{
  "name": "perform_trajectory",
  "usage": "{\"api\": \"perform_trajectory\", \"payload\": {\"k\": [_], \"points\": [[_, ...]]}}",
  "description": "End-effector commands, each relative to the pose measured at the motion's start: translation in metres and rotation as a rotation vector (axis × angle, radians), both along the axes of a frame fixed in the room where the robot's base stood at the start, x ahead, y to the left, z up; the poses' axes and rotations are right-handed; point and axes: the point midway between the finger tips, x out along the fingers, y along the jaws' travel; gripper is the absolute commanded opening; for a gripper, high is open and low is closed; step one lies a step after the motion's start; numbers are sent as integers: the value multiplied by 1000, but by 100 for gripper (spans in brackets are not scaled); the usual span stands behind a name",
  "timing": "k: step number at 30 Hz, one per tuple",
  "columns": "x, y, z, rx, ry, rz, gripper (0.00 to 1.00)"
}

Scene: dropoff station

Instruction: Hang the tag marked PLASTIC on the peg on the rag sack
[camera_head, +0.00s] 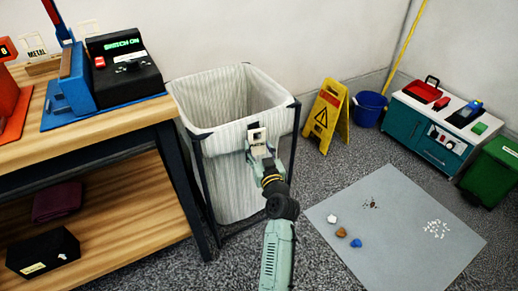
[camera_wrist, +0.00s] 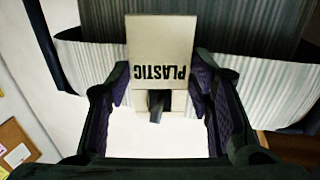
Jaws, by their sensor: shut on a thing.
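The rag sack (camera_head: 230,180) is a pale striped bag on a black frame, standing open-topped right of the workbench. My gripper (camera_head: 262,150) is at its front, just below the rim. It is shut on the cream tag marked PLASTIC (camera_head: 258,131). In the wrist view the tag (camera_wrist: 160,45) stands between the purple-padded fingers (camera_wrist: 160,110), its lettering upside down. A dark, short stub (camera_wrist: 157,103) shows at the tag's lower part, between the fingers; it looks like the peg, but I cannot tell whether it passes through the tag. The sack's striped cloth (camera_wrist: 265,85) is behind the tag.
The wooden workbench (camera_head: 110,120) with a blue-based machine (camera_head: 115,70) is at left. A tag marked METAL (camera_head: 36,50) stands at its back. A yellow wet-floor sign (camera_head: 327,115), blue bucket (camera_head: 368,108) and grey mat (camera_head: 395,230) with scraps are at right.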

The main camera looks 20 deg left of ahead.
Motion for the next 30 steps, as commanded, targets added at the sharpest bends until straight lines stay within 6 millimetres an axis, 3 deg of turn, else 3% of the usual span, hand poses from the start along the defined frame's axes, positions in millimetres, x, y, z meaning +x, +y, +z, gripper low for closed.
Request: {"api": "perform_trajectory", "payload": {"k": [2, 3, 12, 23, 30], "points": [[0, 0, 0, 0, 0, 0, 25], [0, 0, 0, 0, 0, 0, 50], [0, 0, 0, 0, 0, 0, 70], [0, 0, 3, 0, -1, 0, 71], [1, -1, 40, 2, -6, -2, 71]]}}
